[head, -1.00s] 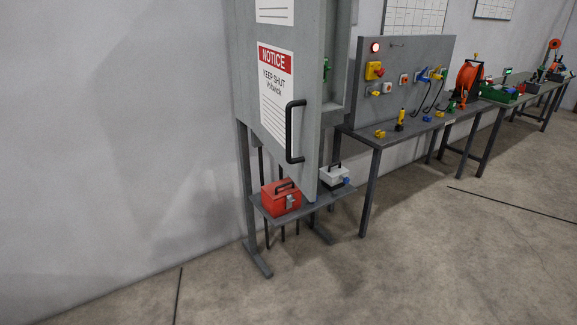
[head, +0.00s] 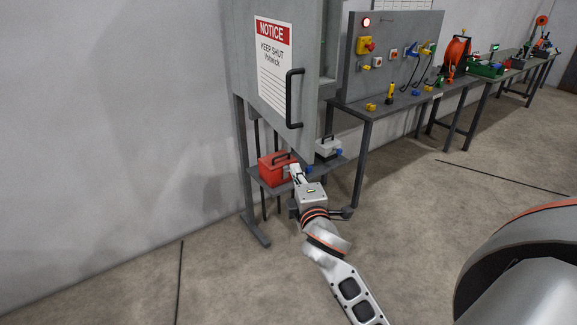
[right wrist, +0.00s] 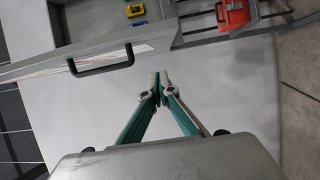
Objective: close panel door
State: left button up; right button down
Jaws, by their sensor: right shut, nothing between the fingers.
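The grey panel door (head: 308,55) bears a red and white "NOTICE KEEP SHUT" sign (head: 270,70) and a black bar handle (head: 290,98). It stands open, with part of the cabinet inside showing to its right. My right gripper (head: 297,173) is shut and empty, below the door and handle in the head view, in front of the lower shelf. In the right wrist view the closed fingertips (right wrist: 161,84) are apart from the handle (right wrist: 100,61), which lies up and left of them. My left gripper is not in view.
A red box (head: 272,169) and a white-grey box (head: 328,148) sit on the shelf (head: 262,182) under the cabinet. A bench with a switch board (head: 380,75) stands to the right. The floor in front is clear.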

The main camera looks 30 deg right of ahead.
aim_at(302, 152)
jog(key=w+d+b, duration=0.1)
jog(key=w+d, duration=0.3)
jog(key=w, duration=0.1)
jog(key=w+d+b, duration=0.1)
jog(key=w+d, duration=0.1)
jog(key=w, duration=0.1)
jog(key=shift+d+f+b, duration=0.1)
jog(key=shift+d+b, duration=0.2)
jog(key=shift+d, duration=0.05)
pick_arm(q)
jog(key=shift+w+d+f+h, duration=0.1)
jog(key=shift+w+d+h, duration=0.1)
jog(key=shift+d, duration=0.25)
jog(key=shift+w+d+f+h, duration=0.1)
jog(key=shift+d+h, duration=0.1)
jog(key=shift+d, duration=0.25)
pick_arm(e)
jog(key=shift+d, duration=0.15)
